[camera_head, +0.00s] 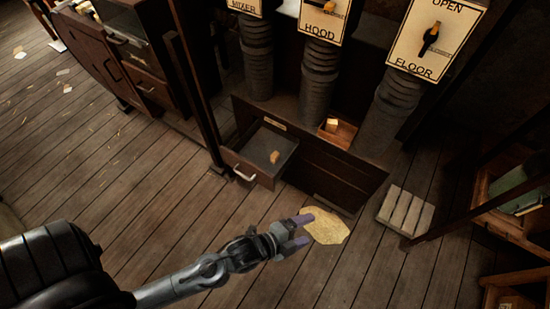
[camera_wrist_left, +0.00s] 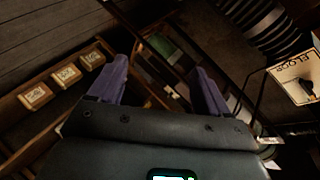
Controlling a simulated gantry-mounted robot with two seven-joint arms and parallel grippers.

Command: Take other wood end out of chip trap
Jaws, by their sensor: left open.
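In the head view a small tan wood piece (camera_head: 274,157) lies in an open dark drawer (camera_head: 248,171) low in the cabinet. A second pale wood piece (camera_head: 332,124) sits in a small open orange-brown compartment (camera_head: 345,134) to its right, below the hoses. I cannot tell from a label which one is the chip trap. My right gripper is not in view.
Ribbed hoses hang under signs reading HOOD (camera_head: 323,18) and FLOOR (camera_head: 436,36). A slatted pale block (camera_head: 406,211) lies right of the sawdust. Shelving (camera_head: 485,190) stands at the right. The wrist view shows several labelled blocks (camera_wrist_left: 66,74) in a wooden rack. The front floor is mostly clear.

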